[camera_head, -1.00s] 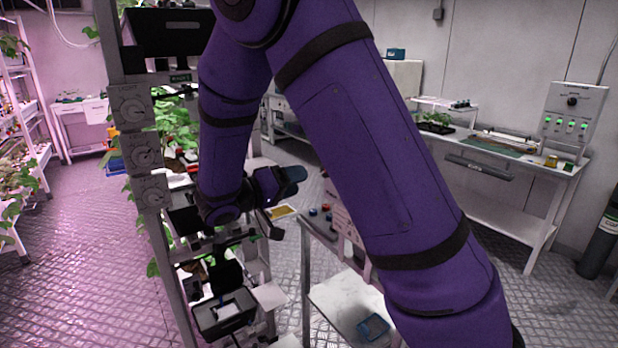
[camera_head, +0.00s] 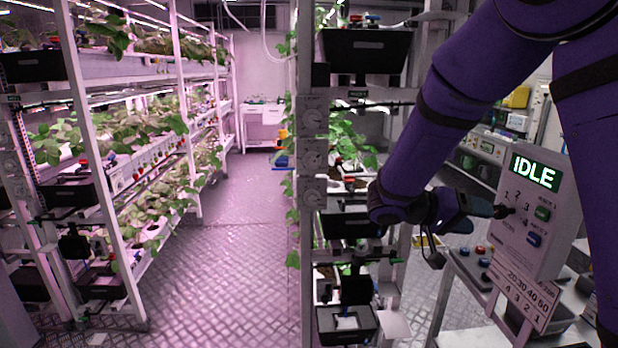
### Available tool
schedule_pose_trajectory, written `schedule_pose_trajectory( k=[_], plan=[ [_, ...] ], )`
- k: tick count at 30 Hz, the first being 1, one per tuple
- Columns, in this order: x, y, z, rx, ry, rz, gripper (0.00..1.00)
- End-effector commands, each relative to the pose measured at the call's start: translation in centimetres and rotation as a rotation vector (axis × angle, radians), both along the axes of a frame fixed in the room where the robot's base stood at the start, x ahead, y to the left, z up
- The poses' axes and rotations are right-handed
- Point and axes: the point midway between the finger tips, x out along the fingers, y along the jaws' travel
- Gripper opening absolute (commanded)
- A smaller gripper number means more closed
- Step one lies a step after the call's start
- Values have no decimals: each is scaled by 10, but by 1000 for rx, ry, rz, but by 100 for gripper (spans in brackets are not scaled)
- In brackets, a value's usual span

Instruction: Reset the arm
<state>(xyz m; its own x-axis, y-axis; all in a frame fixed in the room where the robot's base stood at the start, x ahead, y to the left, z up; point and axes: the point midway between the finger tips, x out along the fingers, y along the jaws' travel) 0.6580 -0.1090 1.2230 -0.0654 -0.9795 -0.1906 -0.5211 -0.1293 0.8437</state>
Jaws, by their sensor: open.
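My purple arm comes in from the upper right. My dark gripper (camera_head: 484,207) is at its end, in the middle right of the view, and points right. It is open, and I see nothing held in it. Its tip shows in front of or beside the dial area of a white control panel (camera_head: 524,258). I cannot tell whether it touches the panel. The panel's screen (camera_head: 536,171) reads IDLE, with a green button (camera_head: 543,213) and a blue button (camera_head: 534,239) below it.
A plant rack with dials on its post (camera_head: 313,155) stands close behind my gripper. Another long rack of berry plants (camera_head: 85,200) lines the left. A low cart (camera_head: 462,268) with red and blue buttons is below the panel. The aisle floor (camera_head: 232,250) is clear.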

Motion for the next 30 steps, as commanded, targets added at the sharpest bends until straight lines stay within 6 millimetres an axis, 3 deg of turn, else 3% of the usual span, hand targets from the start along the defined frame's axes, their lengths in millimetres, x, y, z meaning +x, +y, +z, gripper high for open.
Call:
schedule_pose_trajectory(
  k=[6, 13, 21, 30],
  plan=[
    [-50, -19, 18, 304, 108, -58, 58],
    [-99, -23, 32, 615, 177, -18, 58],
    [-148, -11, 48, 927, 178, 145, 58],
    [-192, 12, 69, 1152, 90, 439, 58]
  ],
)
